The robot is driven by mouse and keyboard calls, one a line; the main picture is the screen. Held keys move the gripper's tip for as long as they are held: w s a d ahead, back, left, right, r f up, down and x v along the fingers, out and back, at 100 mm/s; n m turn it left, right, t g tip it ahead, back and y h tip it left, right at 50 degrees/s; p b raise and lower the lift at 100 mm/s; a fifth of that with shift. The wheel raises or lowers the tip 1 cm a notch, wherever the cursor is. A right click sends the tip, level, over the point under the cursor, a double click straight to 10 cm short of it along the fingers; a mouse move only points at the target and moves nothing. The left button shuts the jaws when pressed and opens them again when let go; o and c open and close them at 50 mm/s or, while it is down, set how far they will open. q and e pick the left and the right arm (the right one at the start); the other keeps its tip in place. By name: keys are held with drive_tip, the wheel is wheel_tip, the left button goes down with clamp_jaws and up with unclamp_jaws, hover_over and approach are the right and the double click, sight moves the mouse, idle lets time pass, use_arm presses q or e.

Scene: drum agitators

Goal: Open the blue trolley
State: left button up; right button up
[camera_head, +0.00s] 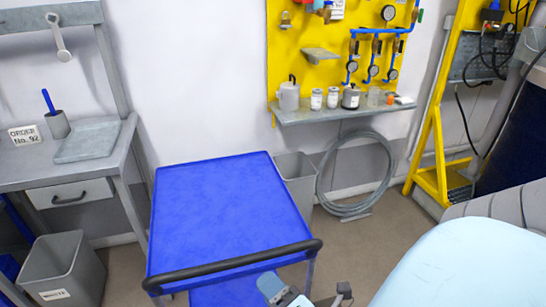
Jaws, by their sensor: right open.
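The blue trolley (225,205) stands in the middle of the camera_head view. It has a flat, empty blue top, grey legs and a lower blue surface partly visible at the bottom edge. Its black handle bar (235,264) runs across the near end. My right gripper (300,292) is at the bottom edge, just below the right part of the handle in the picture. It is open and partly cut off by the frame. I see nothing held in it, and cannot tell whether it touches the trolley. My left gripper is out of view.
A grey workbench (20,178) with a drawer stands left, a grey bin (62,272) below it. Another bin (296,180) and a coiled hose (355,175) are behind the trolley. A shelf (340,114) holds several containers. A yellow frame (437,140) stands right. Some floor is clear right of the trolley.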

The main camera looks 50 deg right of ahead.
drive_tip(key=shift+s+a+f, duration=0.1)
drive_tip(key=shift+s+a, duration=0.2)
